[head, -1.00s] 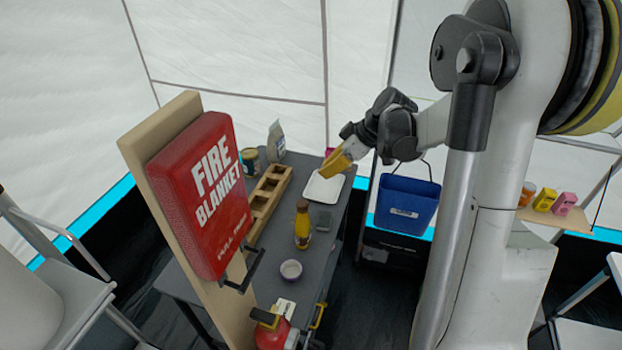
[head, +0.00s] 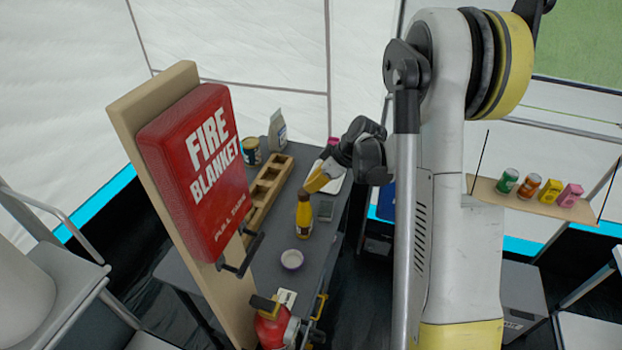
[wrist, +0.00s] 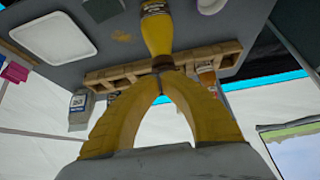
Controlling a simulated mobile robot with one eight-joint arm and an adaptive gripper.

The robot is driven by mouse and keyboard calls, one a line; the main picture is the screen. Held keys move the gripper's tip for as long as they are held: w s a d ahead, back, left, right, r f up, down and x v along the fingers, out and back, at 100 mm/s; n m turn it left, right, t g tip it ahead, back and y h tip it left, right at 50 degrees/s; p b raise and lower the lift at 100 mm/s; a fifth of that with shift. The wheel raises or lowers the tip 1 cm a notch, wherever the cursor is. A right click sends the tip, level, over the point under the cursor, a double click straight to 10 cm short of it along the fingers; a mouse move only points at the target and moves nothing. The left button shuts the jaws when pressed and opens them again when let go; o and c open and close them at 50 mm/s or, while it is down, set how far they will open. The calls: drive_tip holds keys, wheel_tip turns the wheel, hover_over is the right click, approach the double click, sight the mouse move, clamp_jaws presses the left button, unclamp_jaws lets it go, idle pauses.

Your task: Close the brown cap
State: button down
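A yellow bottle (head: 304,218) stands upright on the grey table. Its brown cap (head: 303,196) is at the top. My gripper (head: 309,187), with yellow fingers, is just above and slightly right of the cap in the head view. In the wrist view, which looks upside down, the bottle (wrist: 156,33) and the brown cap (wrist: 162,63) lie directly beyond my fingertips (wrist: 163,77). The fingers arch together and their tips look closed against each other. The tips overlap the near edge of the cap, so I cannot tell whether they touch it. Whether the cap is open is unclear.
A white tray (wrist: 53,35) and a wooden rack (wrist: 122,72) share the table. A small bowl (head: 291,259) stands in front of the bottle, and a grey item (head: 325,211) lies to its right. The red fire blanket board (head: 196,160) rises at the left.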

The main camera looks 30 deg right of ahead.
drive_tip(key=shift+f, duration=0.2)
drive_tip(key=shift+s+d+f+b, duration=0.15)
drive_tip(key=shift+f+b, duration=0.25)
drive_tip(key=shift+b, duration=0.2)
drive_tip(key=shift+s+d+f+b, duration=0.15)
drive_tip(key=shift+f+b, duration=0.25)
drive_tip(key=shift+b, duration=0.2)
